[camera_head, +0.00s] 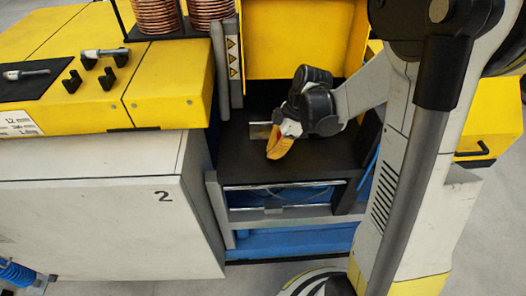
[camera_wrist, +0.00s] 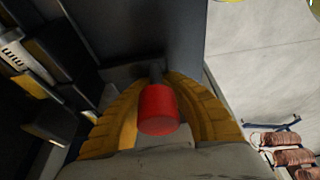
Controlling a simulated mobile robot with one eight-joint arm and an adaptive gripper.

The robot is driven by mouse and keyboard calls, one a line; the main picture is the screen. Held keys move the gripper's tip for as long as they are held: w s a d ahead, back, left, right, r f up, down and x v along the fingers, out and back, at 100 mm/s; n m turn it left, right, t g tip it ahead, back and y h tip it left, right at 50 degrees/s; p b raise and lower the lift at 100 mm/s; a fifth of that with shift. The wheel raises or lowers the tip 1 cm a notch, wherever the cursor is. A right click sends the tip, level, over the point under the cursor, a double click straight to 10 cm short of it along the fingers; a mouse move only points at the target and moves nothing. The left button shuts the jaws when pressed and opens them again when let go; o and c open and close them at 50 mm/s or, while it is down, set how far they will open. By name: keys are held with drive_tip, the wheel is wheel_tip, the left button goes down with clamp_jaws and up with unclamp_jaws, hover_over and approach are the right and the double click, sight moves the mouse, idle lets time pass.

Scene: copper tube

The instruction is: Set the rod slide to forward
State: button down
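A red cylindrical knob (camera_wrist: 158,108) on a dark stem shows in the wrist view. I take it to be the handle of the rod slide. My gripper (camera_wrist: 163,82) has its two yellow ribbed fingers on either side of this knob. The fingers draw close together just beyond it, around the stem, and look closed on it. In the head view my gripper (camera_head: 279,144) points down into the dark bay of the machine. The knob is hidden there, and the slide's position cannot be read.
A yellow panel (camera_head: 305,38) stands behind the bay, and a grey post with warning signs (camera_head: 233,55) stands at its left. Copper coils (camera_head: 157,17) sit at the upper left. A white cabinet marked 2 (camera_head: 100,205) is at the left. A blue-and-grey frame (camera_head: 285,210) lies below.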

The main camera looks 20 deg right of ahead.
sight(257, 157)
drive_tip(key=shift+a, duration=0.1)
drive_tip(key=shift+w+a, duration=0.15)
drive_tip(key=shift+a, duration=0.1)
drive_tip(key=a, duration=0.1)
drive_tip(key=w+a, duration=0.1)
drive_tip(key=a, duration=0.1)
drive_tip(key=p+v, duration=0.3)
drive_tip(key=v, duration=0.7)
drive_tip(key=shift+p, duration=0.3)
drive_tip(key=shift+a, duration=0.1)
